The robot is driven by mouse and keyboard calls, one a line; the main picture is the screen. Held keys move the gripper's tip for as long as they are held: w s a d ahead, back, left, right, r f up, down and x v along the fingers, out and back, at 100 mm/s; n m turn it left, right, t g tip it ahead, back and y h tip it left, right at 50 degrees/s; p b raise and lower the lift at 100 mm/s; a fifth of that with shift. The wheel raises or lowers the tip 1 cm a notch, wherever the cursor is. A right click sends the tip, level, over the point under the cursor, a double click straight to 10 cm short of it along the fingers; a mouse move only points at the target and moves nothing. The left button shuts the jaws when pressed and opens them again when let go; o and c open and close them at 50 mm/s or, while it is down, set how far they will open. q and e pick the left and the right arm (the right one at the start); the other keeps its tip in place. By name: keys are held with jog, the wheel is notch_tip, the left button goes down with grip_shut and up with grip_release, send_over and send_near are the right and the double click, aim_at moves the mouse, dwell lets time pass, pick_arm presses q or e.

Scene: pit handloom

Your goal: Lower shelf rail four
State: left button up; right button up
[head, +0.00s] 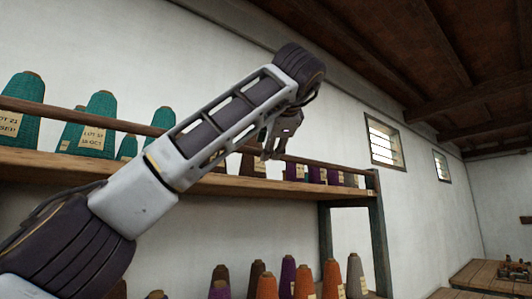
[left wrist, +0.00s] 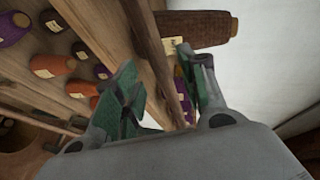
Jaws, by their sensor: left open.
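A long thin wooden rail (head: 140,128) runs along the front of the upper shelf board (head: 60,161), raised above it, with yarn cones behind. My left arm crosses in front of the shelf, and my left gripper (head: 272,142) hangs close to the rail towards its right part. In the left wrist view the open green fingers (left wrist: 160,80) stand either side of a wooden strip (left wrist: 150,48), which looks like the rail. I cannot tell whether they touch it. My right gripper is out of view.
Teal cones (head: 97,118) stand on the upper board at left, purple ones (head: 315,175) at right. Several orange, purple and brown cones (head: 304,283) stand below. A dark post (head: 377,230) ends the shelf at right.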

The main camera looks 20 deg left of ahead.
pick_arm(q)
jog(key=shift+p+x, duration=0.45)
jog(key=shift+x, duration=1.9)
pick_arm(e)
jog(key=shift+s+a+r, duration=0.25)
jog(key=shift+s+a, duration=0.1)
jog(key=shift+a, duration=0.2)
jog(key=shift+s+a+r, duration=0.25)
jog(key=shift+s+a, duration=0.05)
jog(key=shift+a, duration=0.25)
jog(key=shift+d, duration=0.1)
pick_arm(q)
jog(key=shift+c, duration=0.4)
grip_shut()
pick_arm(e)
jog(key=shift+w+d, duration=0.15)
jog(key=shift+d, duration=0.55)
